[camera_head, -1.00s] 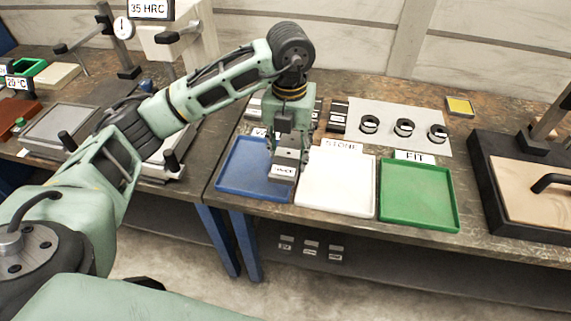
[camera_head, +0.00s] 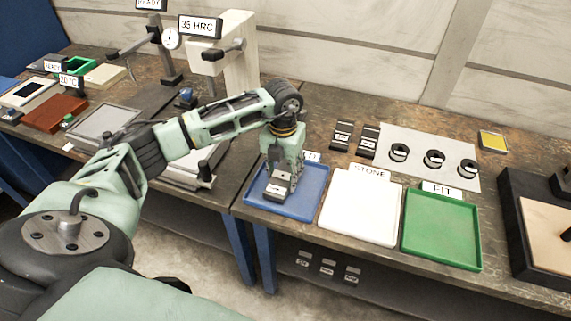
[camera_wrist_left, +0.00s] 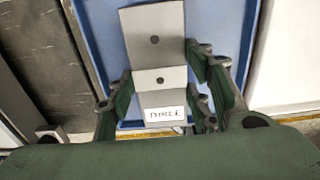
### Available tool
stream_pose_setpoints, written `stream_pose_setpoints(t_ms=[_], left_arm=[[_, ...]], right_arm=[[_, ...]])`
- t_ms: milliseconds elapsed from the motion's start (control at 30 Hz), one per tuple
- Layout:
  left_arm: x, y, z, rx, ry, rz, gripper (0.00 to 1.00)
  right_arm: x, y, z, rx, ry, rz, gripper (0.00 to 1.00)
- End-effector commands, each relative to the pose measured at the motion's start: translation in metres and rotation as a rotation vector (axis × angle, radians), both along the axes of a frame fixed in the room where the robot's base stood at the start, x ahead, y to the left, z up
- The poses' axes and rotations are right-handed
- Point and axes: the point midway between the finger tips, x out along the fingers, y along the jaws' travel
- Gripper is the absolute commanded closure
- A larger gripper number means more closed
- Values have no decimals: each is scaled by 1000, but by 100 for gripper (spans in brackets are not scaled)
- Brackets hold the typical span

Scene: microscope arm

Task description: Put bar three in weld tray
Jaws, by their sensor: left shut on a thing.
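Bar three is a grey metal bar with a white label reading THREE (camera_wrist_left: 165,114). It also shows in the head view (camera_head: 276,192), over the blue tray (camera_head: 312,202). The blue tray's label is mostly hidden behind my arm, so I cannot read it. My left gripper (camera_head: 279,181) points down over the tray's left part and is shut on bar three. In the left wrist view its green and grey fingers (camera_wrist_left: 160,100) flank the bar, with blue tray floor around it. I cannot tell whether the bar touches the floor. My right gripper is out of view.
A white STONE tray (camera_head: 360,207) and a green FIT tray (camera_head: 441,229) stand empty to the right. Two labelled bars (camera_head: 342,135) (camera_head: 368,140) lie behind. A white sheet with several dark rings (camera_head: 420,150) is at the back. A hardness tester (camera_head: 232,50) stands back left.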

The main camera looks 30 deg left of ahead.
Motion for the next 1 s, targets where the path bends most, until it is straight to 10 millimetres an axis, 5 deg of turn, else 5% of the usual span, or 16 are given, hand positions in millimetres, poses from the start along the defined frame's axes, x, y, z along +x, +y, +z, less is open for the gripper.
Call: stream_pose_setpoints(t_ms=[533,567,767,1000], left_arm=[[3,0,-15,-2,-9,1,100],[1,0,-18,-1,-2,1,53],[1,0,-17,-1,-2,1,35],[1,0,-17,-1,-2,1,35]], right_arm=[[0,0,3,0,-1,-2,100],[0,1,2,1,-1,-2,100],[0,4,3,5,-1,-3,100],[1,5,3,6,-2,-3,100]])
